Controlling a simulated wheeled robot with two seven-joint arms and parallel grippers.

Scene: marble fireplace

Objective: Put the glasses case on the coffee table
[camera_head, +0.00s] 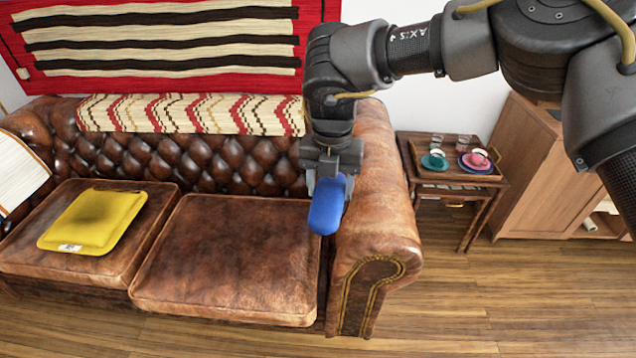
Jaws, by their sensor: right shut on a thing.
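The glasses case (326,208) is a blue, rounded, elongated object. My right gripper (331,186) points down and is shut on it. The case hangs below the fingers, in front of the sofa's right armrest in the picture. I cannot tell whether it touches the sofa. My left gripper does not show. No coffee table is clearly in view; a small wooden side table (418,178) stands right of the sofa.
The side table bears cups on saucers and glasses. A wooden cabinet (530,165) stands at the right. The wooden floor (480,305) in front is clear.

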